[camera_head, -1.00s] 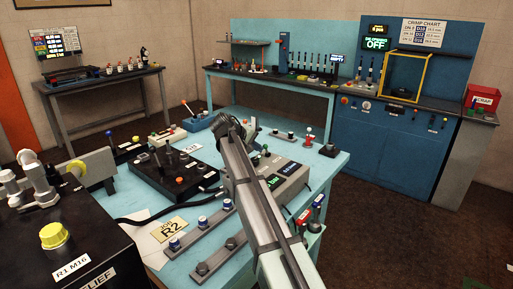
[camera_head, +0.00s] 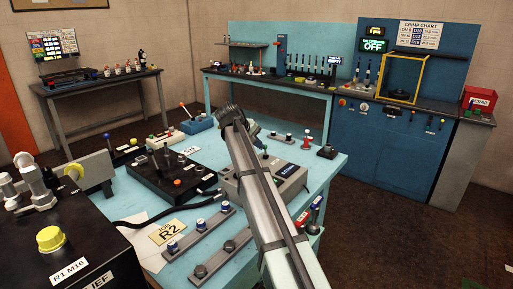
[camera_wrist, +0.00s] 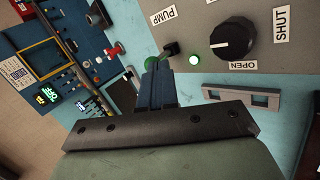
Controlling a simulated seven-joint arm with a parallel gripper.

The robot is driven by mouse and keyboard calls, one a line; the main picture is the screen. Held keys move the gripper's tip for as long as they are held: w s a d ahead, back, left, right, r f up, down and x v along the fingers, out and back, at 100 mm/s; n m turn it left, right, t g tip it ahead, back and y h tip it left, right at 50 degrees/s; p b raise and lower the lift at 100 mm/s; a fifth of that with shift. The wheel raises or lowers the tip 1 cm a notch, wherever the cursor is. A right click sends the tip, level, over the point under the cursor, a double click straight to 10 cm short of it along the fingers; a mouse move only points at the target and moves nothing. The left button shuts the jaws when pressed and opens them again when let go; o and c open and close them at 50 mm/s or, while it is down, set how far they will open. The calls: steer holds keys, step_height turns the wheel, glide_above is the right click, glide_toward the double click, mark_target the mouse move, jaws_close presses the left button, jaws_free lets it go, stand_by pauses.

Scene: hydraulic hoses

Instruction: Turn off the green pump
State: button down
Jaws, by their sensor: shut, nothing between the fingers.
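The pump's grey box (camera_head: 262,186) stands on the blue bench in the head view, partly hidden by my arm. In the wrist view its panel (camera_wrist: 210,14) carries a "PUMP" label (camera_wrist: 163,16), a short dark lever with a green tip (camera_wrist: 152,61), and a lit green lamp (camera_wrist: 194,60). A black knob (camera_wrist: 231,40) sits between the "OPEN" and "SHUT" labels. My gripper (camera_wrist: 159,66) is shut and empty, its fingertips overlapping the lever's green tip in the picture. I cannot tell whether they touch. The fingers are not clear in the head view.
A black control box (camera_head: 172,178) with levers lies left of the pump box. Metal bars with fittings (camera_head: 196,232) lie in front. A small red-topped fitting (camera_head: 306,139) and a dark fitting (camera_head: 327,151) stand behind right. Floor on the right is clear.

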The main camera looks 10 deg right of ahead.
steer(key=shift+w+d+r, duration=0.25)
steer(key=shift+w+d, duration=0.35)
steer(key=shift+w+d+r, duration=0.25)
steer(key=shift+w+d, duration=0.3)
steer(key=shift+r, duration=0.1)
steer(key=shift+r, duration=0.75)
step_height(320, 180, up, 10)
steer(key=a, duration=0.2)
steer(key=shift+a+f, duration=0.15)
steer(key=shift+a, duration=0.15)
steer(key=shift+s, duration=0.1)
